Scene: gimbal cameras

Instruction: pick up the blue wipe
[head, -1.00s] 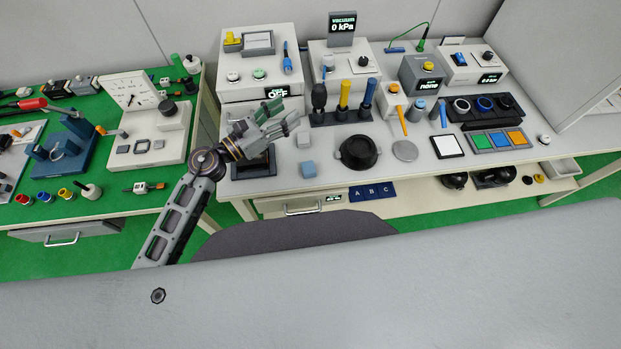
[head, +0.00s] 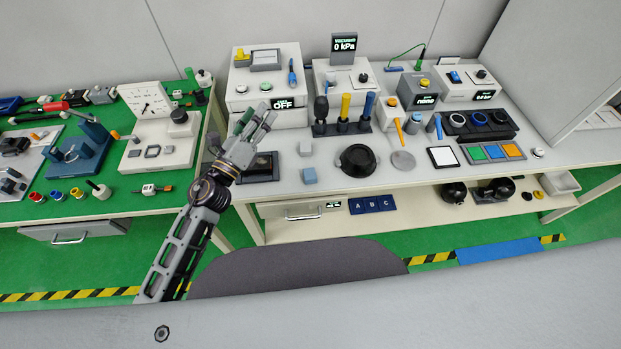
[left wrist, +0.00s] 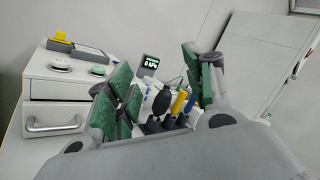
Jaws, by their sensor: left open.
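The blue wipe looks to be the small pale blue block (head: 309,175) near the front edge of the white bench. A small whitish block (head: 305,147) sits just behind it. My left gripper (head: 258,122) is open above the bench, to the left of and apart from the pale blue block, over a dark tray (head: 259,168). In the left wrist view its green-padded fingers (left wrist: 155,80) are spread with nothing clearly held between them. The pale blue block is not visible there. My right gripper is not in view.
A black round bowl (head: 359,160) stands right of the pale blue block. A dark rack (head: 342,127) with several upright tools is behind. Instrument boxes line the back, including one with a drawer (left wrist: 55,120). A green-topped bench (head: 70,205) stands left, across a gap.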

